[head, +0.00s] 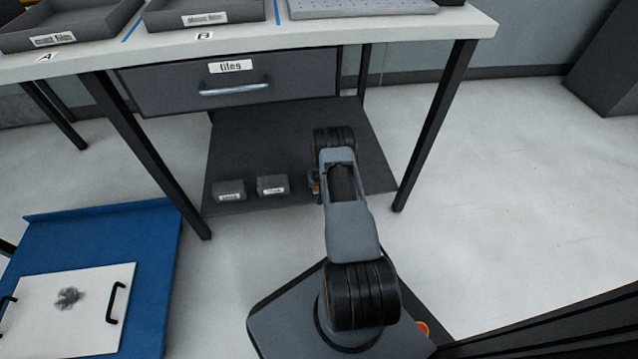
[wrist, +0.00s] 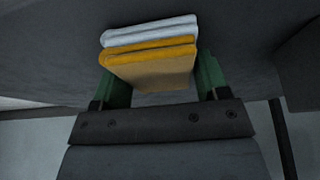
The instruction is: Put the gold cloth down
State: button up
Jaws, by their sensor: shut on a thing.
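The gold cloth (wrist: 152,68) is a folded, thick pad between the two green fingers of my gripper (wrist: 160,76) in the wrist view. The fingers are shut on its left and right sides. A folded pale grey cloth (wrist: 150,31) lies right against the gold cloth's far side; I cannot tell whether the fingers hold it too. In the head view my arm reaches toward the lower shelf (head: 300,130) under the table, and the gripper and cloths are hidden.
Two small dark labelled boxes, one on the left (head: 229,190) and one on the right (head: 272,185), sit on the shelf left of my arm. A drawer labelled tiles (head: 160,92) hangs above. Table legs stand at left and right (head: 432,130).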

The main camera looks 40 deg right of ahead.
jog(key=shift+f+b, duration=0.35)
jog(key=shift+b, duration=0.15)
